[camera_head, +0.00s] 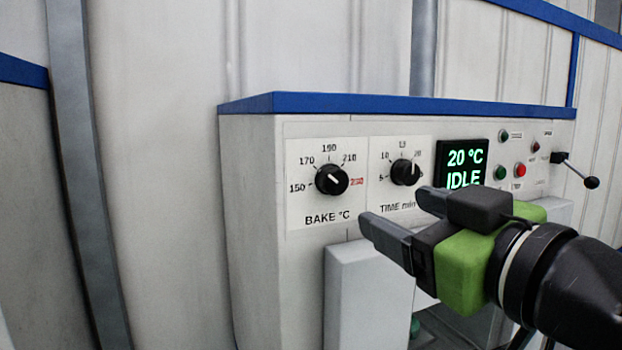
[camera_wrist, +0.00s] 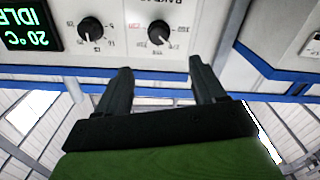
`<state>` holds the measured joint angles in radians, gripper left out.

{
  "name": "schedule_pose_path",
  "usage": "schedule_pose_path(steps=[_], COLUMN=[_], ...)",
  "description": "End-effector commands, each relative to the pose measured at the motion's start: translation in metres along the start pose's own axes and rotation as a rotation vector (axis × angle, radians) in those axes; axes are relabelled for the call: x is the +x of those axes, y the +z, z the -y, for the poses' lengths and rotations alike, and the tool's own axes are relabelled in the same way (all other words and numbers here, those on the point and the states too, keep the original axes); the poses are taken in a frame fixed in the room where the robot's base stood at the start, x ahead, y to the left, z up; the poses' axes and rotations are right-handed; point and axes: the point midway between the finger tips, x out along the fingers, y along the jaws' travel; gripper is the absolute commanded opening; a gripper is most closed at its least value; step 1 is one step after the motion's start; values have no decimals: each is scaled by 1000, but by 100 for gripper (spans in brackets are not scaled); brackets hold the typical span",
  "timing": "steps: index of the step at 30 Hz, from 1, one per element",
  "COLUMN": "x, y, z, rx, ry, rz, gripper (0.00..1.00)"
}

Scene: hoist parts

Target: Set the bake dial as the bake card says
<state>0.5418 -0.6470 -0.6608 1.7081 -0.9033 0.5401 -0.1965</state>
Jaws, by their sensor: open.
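The bake dial (camera_head: 331,180) is a round black knob on a white plate marked 150 to 230, with 230 in red. It also shows upside down in the wrist view (camera_wrist: 160,33). Its white mark is visible, but I cannot tell for sure which number it points at. My gripper (camera_head: 395,208) is open and empty, in front of the panel, lower and to the right of the bake dial and apart from it. In the wrist view its two fingers (camera_wrist: 159,70) point toward the bake dial. I cannot make out a bake card in either view.
The time dial (camera_head: 405,172) is right of the bake dial, its mark near 20. The display (camera_head: 462,163) reads 20 °C IDLE. Green and red buttons (camera_head: 519,170) and a black-knobbed lever (camera_head: 591,182) are farther right. A pale box (camera_head: 368,295) juts out below the dials.

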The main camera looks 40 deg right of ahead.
Motion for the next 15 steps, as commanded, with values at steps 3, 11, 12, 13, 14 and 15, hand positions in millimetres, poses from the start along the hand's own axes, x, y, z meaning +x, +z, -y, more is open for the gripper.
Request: schedule_pose_path(steps=[3, 11, 12, 13, 14, 15], x=[29, 95, 104, 111, 117, 125], y=[2, 2, 2, 2, 2, 2], z=[0, 0, 0, 0, 0, 0], rx=[3, 3, 3, 3, 3, 3], ry=[-1, -1, -2, -2, -2, -1], rz=[8, 7, 6, 6, 5, 5], gripper=[69, 69, 69, 69, 69, 69])
